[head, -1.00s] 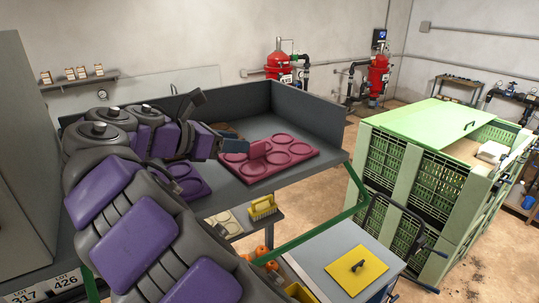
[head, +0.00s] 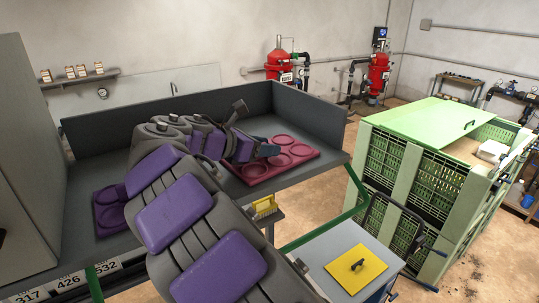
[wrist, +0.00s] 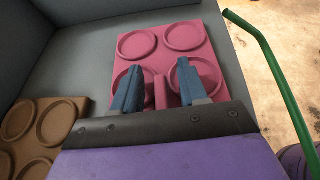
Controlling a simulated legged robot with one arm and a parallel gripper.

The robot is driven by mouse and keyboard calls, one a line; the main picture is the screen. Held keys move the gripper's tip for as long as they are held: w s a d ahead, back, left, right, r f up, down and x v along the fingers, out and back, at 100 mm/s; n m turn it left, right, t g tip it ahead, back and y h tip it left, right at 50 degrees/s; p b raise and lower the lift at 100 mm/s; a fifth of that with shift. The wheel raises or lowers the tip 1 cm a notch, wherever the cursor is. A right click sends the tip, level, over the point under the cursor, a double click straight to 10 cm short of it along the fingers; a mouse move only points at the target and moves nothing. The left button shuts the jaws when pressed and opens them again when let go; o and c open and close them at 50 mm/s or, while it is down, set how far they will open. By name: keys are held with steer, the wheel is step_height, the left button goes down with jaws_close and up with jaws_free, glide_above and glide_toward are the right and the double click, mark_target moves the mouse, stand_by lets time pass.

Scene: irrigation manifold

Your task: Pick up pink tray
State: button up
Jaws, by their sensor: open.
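The pink tray (head: 285,160) lies flat on the grey bench, with round recesses and an upright handle at its middle. My arm covers its left part in the head view. In the wrist view the tray (wrist: 207,50) is ahead of my gripper (wrist: 158,78). The two blue fingers are apart, one on each side of the pink handle (wrist: 160,92). Nothing is clamped, and I cannot tell how far down the handle the fingertips reach. In the head view my gripper (head: 266,150) is over the tray.
A purple tray (head: 107,212) lies at the left of the bench. A brown tray (wrist: 18,122) shows at the left in the wrist view. Grey walls (head: 310,113) edge the bench at the back. A green rail (head: 325,222) runs along its front. Green crates (head: 430,170) stand at right.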

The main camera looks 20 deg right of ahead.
steer(key=shift+a, duration=0.35)
steer(key=c, duration=0.5)
jaws_close()
steer(key=shift+d, duration=0.15)
